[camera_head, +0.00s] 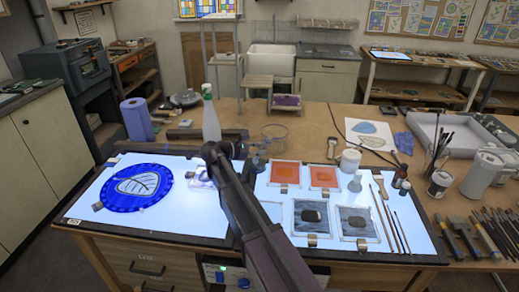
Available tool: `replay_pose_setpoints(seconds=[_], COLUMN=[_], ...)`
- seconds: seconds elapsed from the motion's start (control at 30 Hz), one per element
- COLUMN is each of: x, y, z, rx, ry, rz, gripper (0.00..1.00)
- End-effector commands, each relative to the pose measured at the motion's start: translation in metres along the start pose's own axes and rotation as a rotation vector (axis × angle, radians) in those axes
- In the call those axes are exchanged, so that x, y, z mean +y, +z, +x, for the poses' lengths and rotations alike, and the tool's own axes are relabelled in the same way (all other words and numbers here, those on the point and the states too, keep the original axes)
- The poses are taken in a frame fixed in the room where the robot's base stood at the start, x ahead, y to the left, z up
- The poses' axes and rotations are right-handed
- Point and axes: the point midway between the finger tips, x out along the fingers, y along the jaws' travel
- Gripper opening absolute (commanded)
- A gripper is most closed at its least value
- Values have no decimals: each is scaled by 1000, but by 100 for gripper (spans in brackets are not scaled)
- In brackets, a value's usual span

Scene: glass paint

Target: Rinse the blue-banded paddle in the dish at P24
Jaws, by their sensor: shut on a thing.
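My arm rises from the bottom centre and bends over the middle of the light table. My gripper (257,160) shows only as a small grey-blue part just right of the bend. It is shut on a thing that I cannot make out. I cannot see a blue band or a paddle for certain. A small pale item (201,180), perhaps a dish, lies on the lit surface left of the arm and is partly covered by it. A clear glass vessel (273,136) stands behind the gripper. I cannot read a P24 label.
A blue round panel with a leaf (139,187) lies at left. Orange panes (285,173), grey panes (308,217), a white jar (349,161) and brushes (393,215) crowd the right side.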

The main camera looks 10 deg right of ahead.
Motion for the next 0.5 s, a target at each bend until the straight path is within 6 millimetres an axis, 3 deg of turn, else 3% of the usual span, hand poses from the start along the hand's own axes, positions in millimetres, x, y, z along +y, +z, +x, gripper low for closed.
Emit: replay_pose_setpoints(seconds=[0.5], x=[3], y=[0], z=[6], rx=[0], ry=[0], rz=[0], gripper=[0])
